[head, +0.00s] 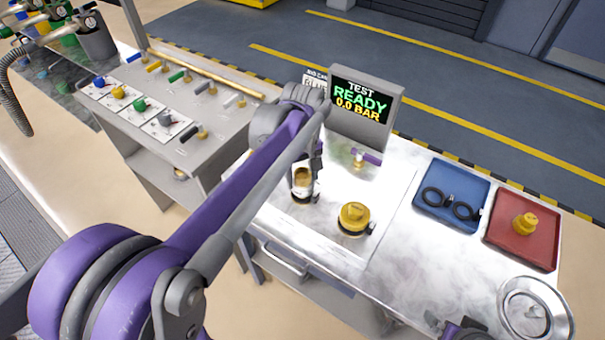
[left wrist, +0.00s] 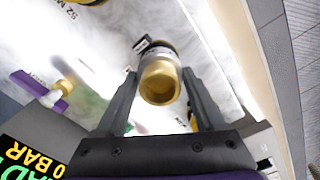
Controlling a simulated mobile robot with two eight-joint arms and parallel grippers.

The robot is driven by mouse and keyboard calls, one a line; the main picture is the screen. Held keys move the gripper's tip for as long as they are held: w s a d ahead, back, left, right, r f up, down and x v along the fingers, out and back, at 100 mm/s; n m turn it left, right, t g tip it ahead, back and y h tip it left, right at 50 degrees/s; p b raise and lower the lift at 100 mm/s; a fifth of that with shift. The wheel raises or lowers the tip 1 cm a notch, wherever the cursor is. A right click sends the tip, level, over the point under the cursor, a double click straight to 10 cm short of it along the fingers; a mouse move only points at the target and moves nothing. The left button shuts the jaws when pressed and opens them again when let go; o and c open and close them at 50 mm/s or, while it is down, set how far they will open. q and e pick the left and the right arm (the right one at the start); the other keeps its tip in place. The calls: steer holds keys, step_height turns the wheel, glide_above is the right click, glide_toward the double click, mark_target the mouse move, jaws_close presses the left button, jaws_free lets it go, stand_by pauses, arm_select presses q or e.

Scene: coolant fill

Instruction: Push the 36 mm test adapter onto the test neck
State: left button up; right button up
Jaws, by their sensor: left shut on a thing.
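My left gripper (head: 312,172) is shut on a brass, open-ended cylindrical adapter (head: 302,177), taken to be the 36 mm test adapter. In the left wrist view the adapter (left wrist: 160,82) sits between the two dark fingers of the left gripper (left wrist: 160,95). It is at the left spot of the test bench, where a pale band and a dark base show under it. The test neck is mostly hidden, so I cannot tell whether the adapter is seated. A part at the bottom edge looks like my right gripper (head: 460,328), mostly cut off.
A wider brass fitting (head: 354,216) stands close to the right. Behind are a purple-handled valve (head: 366,156) and a display (head: 362,100) reading "TEST READY 0.0 BAR". A blue tray (head: 451,172) holds black rings; a red tray (head: 540,254) holds a brass piece. A round metal dish (head: 507,297) is front right.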

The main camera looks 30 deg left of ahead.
mark_target(303, 173)
arm_select(q)
steer(key=shift+f+b, duration=0.4)
steer(key=shift+f, duration=0.4)
steer(key=o, duration=1.5)
steer(key=shift+r, duration=0.1)
step_height(303, 173, up, 11)
steer(key=shift+f+p, duration=0.1)
steer(key=shift+p, duration=0.3)
steer(key=s+d+f+m+t, duration=0.1)
steer(key=s+d+f+m, duration=0.1)
steer(key=s+f, duration=0.3)
steer(key=s+d+f+m+t, duration=0.2)
steer(key=s+f+m, duration=0.3)
steer(key=s+d+f+m+t, duration=0.2)
steer(key=s+d+f+m, duration=0.1)
steer(key=s+f, duration=0.2)
steer(key=shift+s+m, duration=0.15)
steer(key=shift+m, duration=0.15)
